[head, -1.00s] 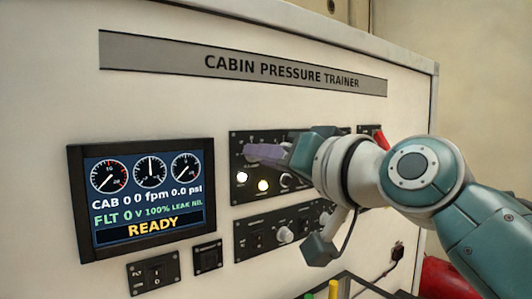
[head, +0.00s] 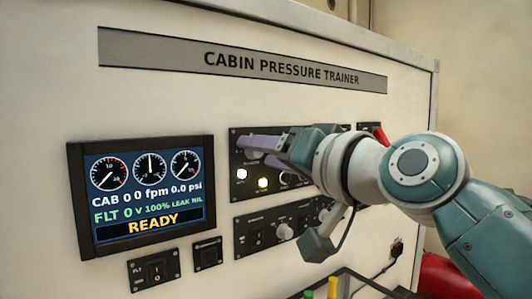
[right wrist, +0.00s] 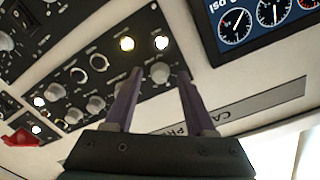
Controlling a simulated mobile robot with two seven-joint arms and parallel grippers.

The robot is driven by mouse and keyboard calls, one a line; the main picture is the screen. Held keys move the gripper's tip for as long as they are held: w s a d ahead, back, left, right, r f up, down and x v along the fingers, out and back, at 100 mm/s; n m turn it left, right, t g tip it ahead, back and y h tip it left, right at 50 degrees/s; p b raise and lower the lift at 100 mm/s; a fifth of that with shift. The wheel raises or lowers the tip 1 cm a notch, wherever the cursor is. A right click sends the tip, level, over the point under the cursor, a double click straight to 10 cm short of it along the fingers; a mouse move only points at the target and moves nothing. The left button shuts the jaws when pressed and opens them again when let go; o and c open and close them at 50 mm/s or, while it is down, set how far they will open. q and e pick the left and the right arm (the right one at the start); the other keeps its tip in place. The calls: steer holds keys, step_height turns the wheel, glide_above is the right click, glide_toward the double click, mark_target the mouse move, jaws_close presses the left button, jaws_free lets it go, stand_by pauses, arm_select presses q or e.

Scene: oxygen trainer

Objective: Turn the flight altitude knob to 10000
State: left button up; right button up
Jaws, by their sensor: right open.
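The screen (head: 140,198) reads CAB 0, 0 fpm, 0.0 psi, FLT 0 and READY. In the right wrist view, the open fingers (right wrist: 159,78) stand on either side of a light grey knob (right wrist: 160,71). I cannot tell whether they touch it. The knob's label is not readable, and in the head view the fingers largely hide it. My left gripper is not in view.
A lower panel (head: 243,243) with switches and knobs sits below the upper one. Two small switch panels (head: 153,271) lie under the screen. A red part (head: 379,136) is at the right behind my arm. Other knobs (right wrist: 96,103) lie close to the fingers.

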steer(key=shift+s+d+f, duration=0.1)
steer(key=shift+s+d, duration=0.15)
steer(key=shift+s, duration=0.1)
steer(key=b+v, duration=0.4)
steer(key=v, duration=0.5)
